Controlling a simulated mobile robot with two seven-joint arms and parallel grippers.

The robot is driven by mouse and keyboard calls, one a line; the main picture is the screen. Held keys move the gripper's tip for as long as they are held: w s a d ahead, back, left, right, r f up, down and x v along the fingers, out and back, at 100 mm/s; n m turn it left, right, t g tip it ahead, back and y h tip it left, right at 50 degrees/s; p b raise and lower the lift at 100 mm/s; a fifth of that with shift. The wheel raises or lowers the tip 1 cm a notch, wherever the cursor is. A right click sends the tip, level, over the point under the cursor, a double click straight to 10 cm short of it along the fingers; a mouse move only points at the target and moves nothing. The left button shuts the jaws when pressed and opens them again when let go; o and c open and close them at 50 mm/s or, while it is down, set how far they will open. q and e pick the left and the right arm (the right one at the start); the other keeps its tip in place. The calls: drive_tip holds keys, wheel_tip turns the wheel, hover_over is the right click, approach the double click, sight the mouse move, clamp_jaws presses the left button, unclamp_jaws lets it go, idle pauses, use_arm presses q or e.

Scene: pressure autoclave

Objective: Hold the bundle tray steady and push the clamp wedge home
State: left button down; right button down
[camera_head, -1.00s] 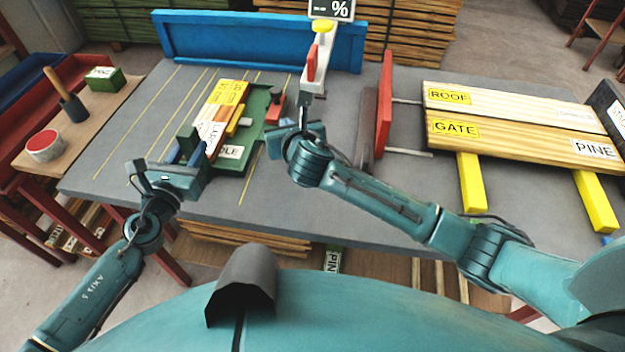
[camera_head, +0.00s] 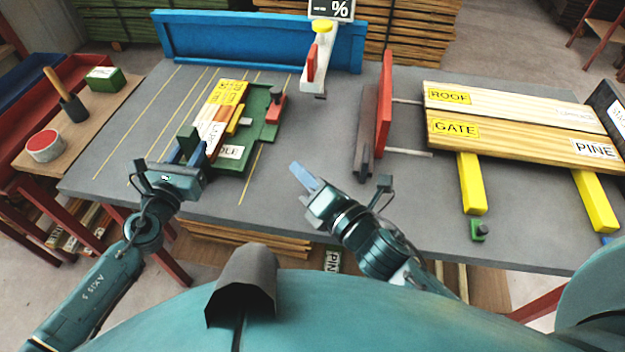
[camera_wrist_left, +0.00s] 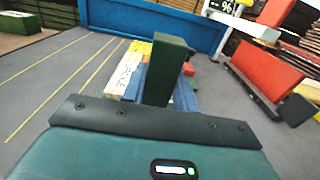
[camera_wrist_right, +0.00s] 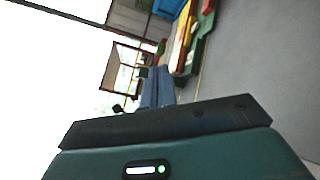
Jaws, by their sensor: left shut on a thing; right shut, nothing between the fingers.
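The green bundle tray (camera_head: 231,166) lies on the grey bench, left of centre, with labelled boards (camera_head: 215,112) in it. My left gripper (camera_head: 193,152) is shut on the tray's upright green handle (camera_head: 187,143) at its near left end. The handle stands between the blue fingers in the left wrist view (camera_wrist_left: 170,68). A yellow wedge-like piece (camera_head: 236,119) lies against the boards' right side. A red block (camera_head: 275,108) with a dark knob sits at the tray's right edge. My right gripper (camera_head: 302,175) is shut and empty, apart from the tray, over the bench front.
A white stand with a red lever (camera_head: 311,62) stands behind at centre. A red upright plate (camera_head: 384,103) with dark bars is right of centre. ROOF and GATE boards (camera_head: 520,128) lie on yellow supports at right. The bench between tray and red plate is clear.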

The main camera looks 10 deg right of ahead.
drive_tip(key=s, duration=0.2)
drive_tip(key=d+r+m+y, duration=0.1)
drive_tip(key=shift+s, duration=0.4)
use_arm(q)
drive_tip(key=c, duration=1)
unclamp_jaws()
